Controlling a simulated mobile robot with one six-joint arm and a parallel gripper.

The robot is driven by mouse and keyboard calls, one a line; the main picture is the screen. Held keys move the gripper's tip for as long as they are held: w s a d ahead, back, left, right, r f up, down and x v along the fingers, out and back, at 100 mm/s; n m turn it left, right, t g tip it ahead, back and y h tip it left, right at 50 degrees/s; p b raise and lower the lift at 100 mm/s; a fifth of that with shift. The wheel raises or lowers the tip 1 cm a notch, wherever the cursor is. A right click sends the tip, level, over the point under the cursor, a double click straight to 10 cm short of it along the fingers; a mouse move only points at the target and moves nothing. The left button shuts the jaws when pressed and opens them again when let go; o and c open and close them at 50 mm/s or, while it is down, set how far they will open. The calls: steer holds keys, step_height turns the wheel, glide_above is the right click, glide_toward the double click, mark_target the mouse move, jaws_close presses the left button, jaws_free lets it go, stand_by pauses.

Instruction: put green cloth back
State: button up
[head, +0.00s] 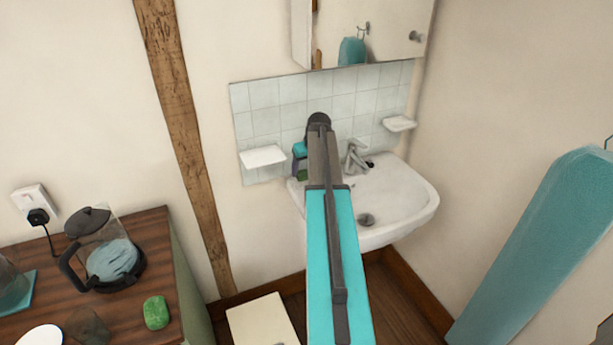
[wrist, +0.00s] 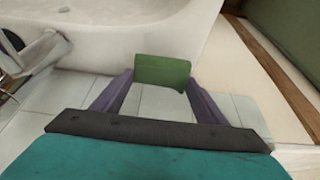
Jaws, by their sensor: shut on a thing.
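A small dark green cloth (wrist: 162,72) is held between the purple fingertips of my gripper (wrist: 160,82). In the head view the gripper (head: 298,168) shows just left of my arm, in front of the tiled wall by the basin's left rim. The green cloth (head: 302,175) peeks out beside the arm there, mostly hidden. The white basin (head: 405,195) is on the right of the gripper and also fills the upper left of the wrist view (wrist: 110,30).
White ledges stick out from the tiles at left (head: 263,157) and right (head: 398,124). A tap (head: 355,155) stands on the basin. A mirror cabinet (head: 385,35) hangs above.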

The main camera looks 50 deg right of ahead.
mark_target(307, 175)
steer(key=shift+f+p, duration=0.7)
steer(key=shift+f, duration=1)
steer(key=o, duration=0.9)
steer(key=shift+f, duration=0.1)
steer(key=b+v, duration=0.2)
steer(key=v, duration=1)
steer(key=shift+b, duration=0.3)
